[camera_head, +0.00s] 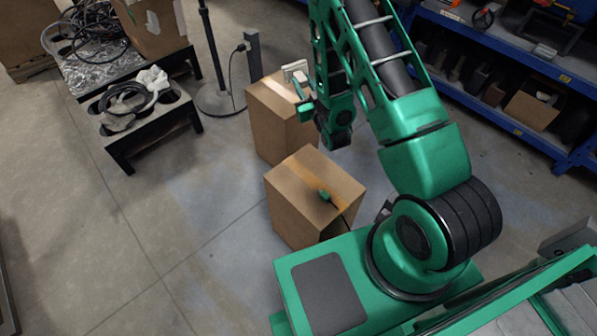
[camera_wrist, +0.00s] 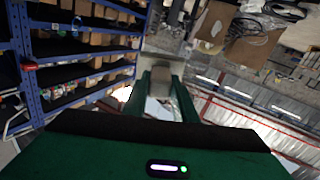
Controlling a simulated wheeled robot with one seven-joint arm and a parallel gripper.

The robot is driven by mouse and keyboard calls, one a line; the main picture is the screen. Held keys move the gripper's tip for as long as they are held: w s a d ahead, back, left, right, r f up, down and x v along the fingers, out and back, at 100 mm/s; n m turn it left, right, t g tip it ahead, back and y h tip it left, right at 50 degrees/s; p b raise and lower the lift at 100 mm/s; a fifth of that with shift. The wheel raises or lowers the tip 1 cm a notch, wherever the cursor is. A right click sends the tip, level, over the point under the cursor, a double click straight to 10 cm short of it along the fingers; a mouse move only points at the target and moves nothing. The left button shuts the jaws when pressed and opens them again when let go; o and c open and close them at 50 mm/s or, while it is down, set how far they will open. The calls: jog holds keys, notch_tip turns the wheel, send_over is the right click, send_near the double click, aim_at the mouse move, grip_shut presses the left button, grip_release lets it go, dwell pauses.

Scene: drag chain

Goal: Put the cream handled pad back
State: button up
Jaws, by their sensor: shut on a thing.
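The cream handled pad (camera_head: 295,70) shows as a small pale block at my gripper (camera_head: 303,100), above the taller cardboard box (camera_head: 268,130). In the wrist view my gripper (camera_wrist: 163,98) is shut on the pad (camera_wrist: 161,80), which appears as a dull beige block between the green fingers. The handle is not clear in either view. From the head view I cannot tell whether the pad touches the box top or hangs above it. My arm hides part of the space to the right of the pad.
A nearer cardboard box (camera_head: 300,220) bears a green and yellow plug (camera_head: 325,196) with a cable. A thin post on a round base (camera_head: 220,101) stands behind left. Blue shelving (camera_head: 510,60) is at right. The left floor is clear.

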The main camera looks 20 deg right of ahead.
jog(key=a+f+n+g+y, duration=0.1)
jog(key=a+f+g, duration=0.3)
jog(key=a+f, duration=0.2)
jog(key=shift+s, duration=0.45)
jog(key=shift+a+f, duration=0.1)
jog(key=shift+f, duration=0.05)
